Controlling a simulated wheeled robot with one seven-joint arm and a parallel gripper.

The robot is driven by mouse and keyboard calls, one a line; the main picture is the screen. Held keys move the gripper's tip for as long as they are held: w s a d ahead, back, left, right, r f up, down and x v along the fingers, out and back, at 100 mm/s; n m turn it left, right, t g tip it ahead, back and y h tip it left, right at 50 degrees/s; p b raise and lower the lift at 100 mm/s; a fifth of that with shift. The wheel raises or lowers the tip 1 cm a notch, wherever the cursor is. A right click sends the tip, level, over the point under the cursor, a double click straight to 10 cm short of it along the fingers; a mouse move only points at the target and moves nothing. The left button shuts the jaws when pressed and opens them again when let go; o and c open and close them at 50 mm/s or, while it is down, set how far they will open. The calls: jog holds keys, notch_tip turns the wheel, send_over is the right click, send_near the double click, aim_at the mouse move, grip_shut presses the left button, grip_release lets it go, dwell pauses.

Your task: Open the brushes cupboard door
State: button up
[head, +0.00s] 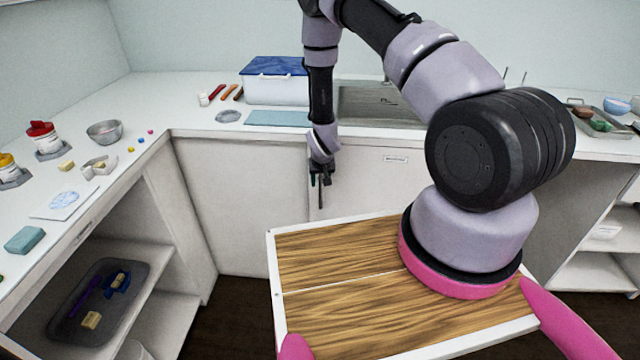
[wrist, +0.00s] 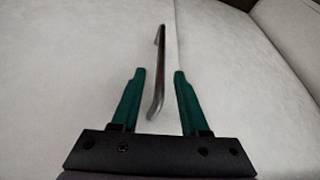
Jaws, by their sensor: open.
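The white cupboard door (head: 365,178) under the counter carries a small label (head: 395,159) too small to read. It looks shut. In the wrist view a grey metal bar handle (wrist: 157,75) stands out from the pale door front, beside a thin vertical seam. My gripper (wrist: 160,75) is open, with one green finger on each side of the handle. I see a gap between each finger and the bar. In the head view my gripper (head: 320,185) is in front of the cupboard front, below the counter edge, and hides part of the handle.
A wooden-topped tray (head: 340,260) on my body is bare. The counter above holds a blue-lidded box (head: 275,82), a teal mat (head: 277,118) and a sink (head: 380,102). Open shelves with a dark tray (head: 62,310) are at left. Dark floor shows below the cupboard.

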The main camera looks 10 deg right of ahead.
jog(key=shift+w+f, duration=0.3)
jog(key=shift+f, duration=0.35)
grip_shut()
dwell(1.0)
